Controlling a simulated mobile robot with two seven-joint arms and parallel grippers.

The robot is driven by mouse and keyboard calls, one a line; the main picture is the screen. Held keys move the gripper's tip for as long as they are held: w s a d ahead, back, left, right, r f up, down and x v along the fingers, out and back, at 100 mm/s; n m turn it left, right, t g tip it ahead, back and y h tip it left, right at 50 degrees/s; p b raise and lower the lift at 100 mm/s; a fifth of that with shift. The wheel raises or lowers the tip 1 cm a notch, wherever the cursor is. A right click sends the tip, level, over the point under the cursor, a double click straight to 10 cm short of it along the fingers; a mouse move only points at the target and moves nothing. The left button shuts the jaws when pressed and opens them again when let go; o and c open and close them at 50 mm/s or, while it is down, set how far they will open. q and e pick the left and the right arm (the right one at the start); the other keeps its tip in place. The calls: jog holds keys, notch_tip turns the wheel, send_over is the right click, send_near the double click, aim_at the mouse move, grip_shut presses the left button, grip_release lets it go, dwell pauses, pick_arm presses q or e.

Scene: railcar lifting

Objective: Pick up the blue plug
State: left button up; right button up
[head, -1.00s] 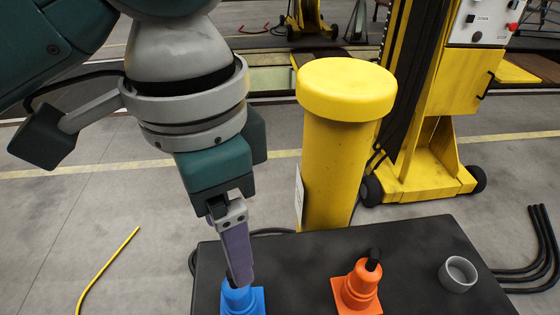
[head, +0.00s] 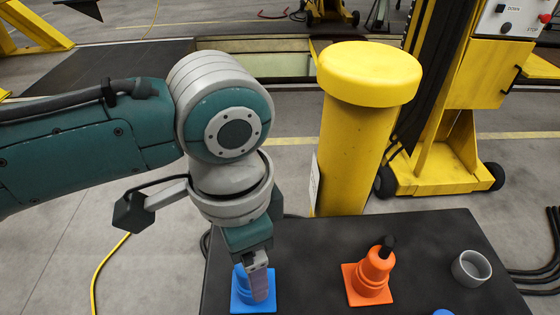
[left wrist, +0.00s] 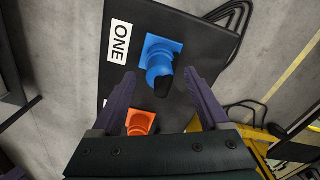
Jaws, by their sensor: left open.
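The blue plug (head: 239,287) stands on its square base at the near left of the dark tabletop (head: 320,245). My left gripper (head: 260,297) points down at it, and a finger covers part of it in the head view. In the left wrist view the blue plug (left wrist: 162,58) appears between and just beyond the two spread fingertips (left wrist: 160,74). The jaws are open and empty. I cannot tell whether a finger touches the plug. My right gripper is not in view.
An orange plug (head: 373,275) stands to the right on the tabletop, with a grey ring-shaped cup (head: 471,268) farther right. A blue item (head: 443,312) is cut off at the bottom edge. A yellow post (head: 360,140) rises behind the table, near a yellow lifting jack (head: 445,165).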

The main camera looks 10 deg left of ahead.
pick_arm(q)
grip_shut()
dwell(0.5)
jog(key=shift+r, duration=0.1)
